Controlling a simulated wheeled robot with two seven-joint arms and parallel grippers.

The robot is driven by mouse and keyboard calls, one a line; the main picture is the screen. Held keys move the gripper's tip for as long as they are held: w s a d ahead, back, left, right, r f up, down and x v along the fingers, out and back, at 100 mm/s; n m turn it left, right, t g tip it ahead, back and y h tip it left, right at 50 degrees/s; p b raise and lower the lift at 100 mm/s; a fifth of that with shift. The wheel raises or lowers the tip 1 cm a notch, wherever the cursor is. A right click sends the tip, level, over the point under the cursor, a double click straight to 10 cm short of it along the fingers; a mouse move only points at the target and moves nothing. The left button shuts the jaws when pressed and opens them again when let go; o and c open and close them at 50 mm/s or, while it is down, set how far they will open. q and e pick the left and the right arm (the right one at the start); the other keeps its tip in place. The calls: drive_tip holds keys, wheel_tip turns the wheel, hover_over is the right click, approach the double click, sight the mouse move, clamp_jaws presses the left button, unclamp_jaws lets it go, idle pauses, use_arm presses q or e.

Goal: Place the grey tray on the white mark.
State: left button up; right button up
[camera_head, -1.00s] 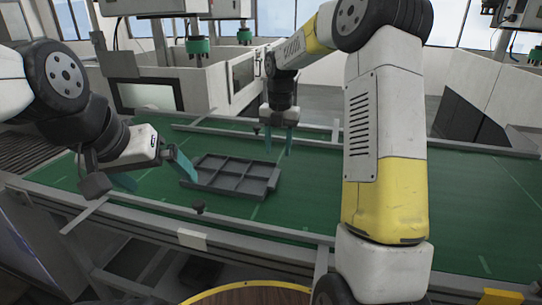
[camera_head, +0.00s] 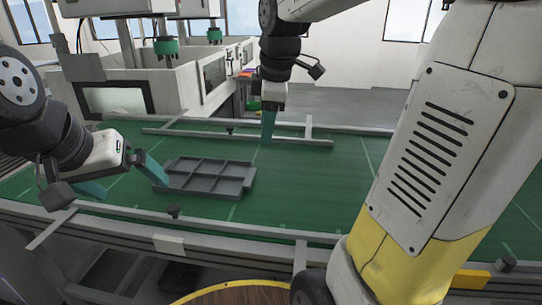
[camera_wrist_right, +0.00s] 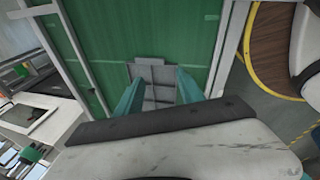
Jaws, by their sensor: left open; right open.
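The grey tray (camera_head: 207,188), with several shallow compartments, lies flat on the green conveyor belt. My left gripper (camera_head: 122,178) is open at the tray's left side, one finger close to its left end; whether it touches, I cannot tell. My right gripper (camera_head: 268,126) points down above the belt, behind and right of the tray, apart from it; its fingers overlap in this view. In the right wrist view, its open fingers (camera_wrist_right: 158,92) frame the tray (camera_wrist_right: 152,74) beyond them. I cannot clearly make out the white mark; only thin pale lines (camera_head: 367,157) show on the belt.
Grey rails run along the belt's front (camera_head: 250,233) and back (camera_head: 240,138). White machine tanks (camera_head: 190,80) stand behind. The belt right of the tray is clear, partly hidden by my right arm. A round wooden top (camera_head: 240,295) is at the bottom.

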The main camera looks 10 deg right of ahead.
drive_tip(key=s+f+m+t+y, duration=0.1)
drive_tip(key=s+f+m+t, duration=0.1)
drive_tip(key=s+m, duration=1.1)
drive_tip(key=shift+s+m+t, duration=0.35)
drive_tip(key=shift+m+t, duration=0.15)
drive_tip(key=shift+m, duration=0.5)
